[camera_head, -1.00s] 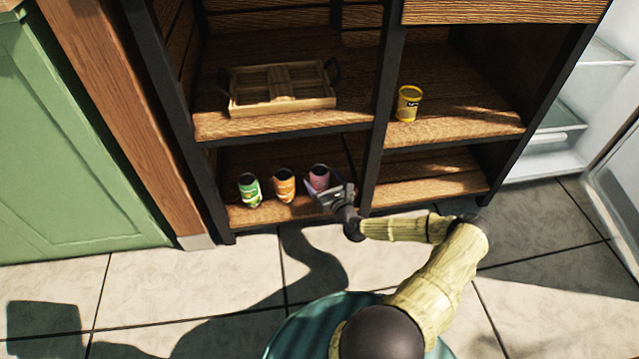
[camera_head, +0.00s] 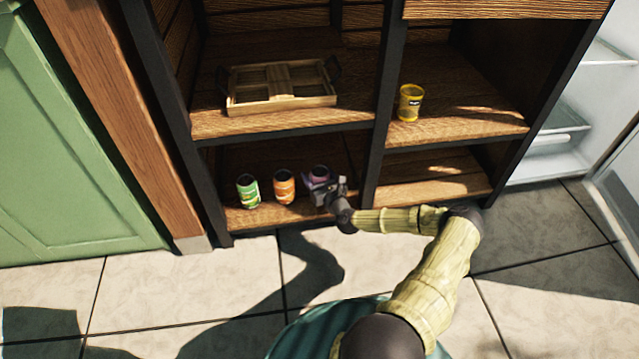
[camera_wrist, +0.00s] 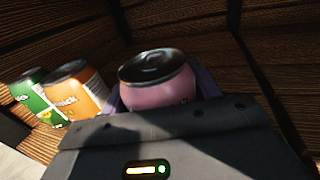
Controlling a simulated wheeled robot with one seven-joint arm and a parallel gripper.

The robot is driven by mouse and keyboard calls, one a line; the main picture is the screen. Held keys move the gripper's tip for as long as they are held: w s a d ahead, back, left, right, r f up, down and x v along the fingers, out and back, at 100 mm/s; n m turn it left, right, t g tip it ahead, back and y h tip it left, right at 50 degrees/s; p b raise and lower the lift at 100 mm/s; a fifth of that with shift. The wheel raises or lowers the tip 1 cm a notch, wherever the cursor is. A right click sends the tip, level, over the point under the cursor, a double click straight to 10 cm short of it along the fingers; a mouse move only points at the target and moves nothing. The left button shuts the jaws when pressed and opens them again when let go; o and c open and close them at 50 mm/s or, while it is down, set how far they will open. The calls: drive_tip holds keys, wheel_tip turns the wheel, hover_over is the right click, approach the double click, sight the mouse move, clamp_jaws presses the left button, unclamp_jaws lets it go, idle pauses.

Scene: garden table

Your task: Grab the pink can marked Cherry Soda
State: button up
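The pink can (camera_head: 319,173) stands upright on the lower left shelf, at the right end of a row of three cans. In the wrist view the pink can (camera_wrist: 158,85) is close in front of my gripper, with its grey lid on top and most of its label hidden. My gripper (camera_head: 318,184) is at the can. Its purple fingers (camera_wrist: 160,92) are apart, one on each side of the can. I cannot make out firm contact on both sides, and the fingertips are hidden behind the can.
An orange can (camera_head: 284,187) and a green can (camera_head: 248,191) stand to the left of the pink one. A black shelf post (camera_head: 376,150) is close on the right. A wooden tray (camera_head: 281,104) and a yellow can (camera_head: 410,102) are on the shelves above.

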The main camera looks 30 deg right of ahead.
drive_tip(key=c, duration=0.7)
drive_tip(key=shift+r, duration=0.1)
wheel_tip(320, 180, up, 10)
drive_tip(key=p, duration=0.6)
